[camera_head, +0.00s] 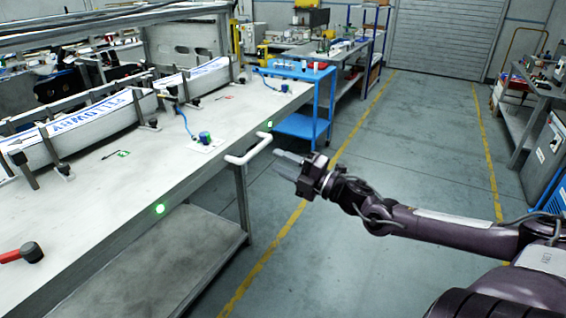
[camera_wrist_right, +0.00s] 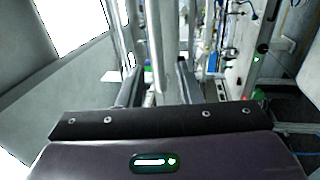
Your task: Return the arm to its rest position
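My right arm (camera_head: 455,228) reaches in from the right edge in the head view. Its gripper (camera_head: 283,162) is over the aisle floor, beside the workbench's front edge and just right of the white bench handle (camera_head: 250,149). A gap shows between the gripper and the handle. In the wrist view the two fingers (camera_wrist_right: 158,85) stand apart with nothing clearly held between them. A pale upright bar shows beyond them; I cannot tell what it belongs to. My left arm and gripper are not in view.
The long workbench (camera_head: 95,205) fills the left side, carrying label stacks (camera_head: 90,125) between metal posts and a red-handled tool (camera_head: 22,252). A blue cart (camera_head: 300,125) stands behind the gripper. The floor (camera_head: 420,150) on the right is open, up to a cabinet (camera_head: 545,160).

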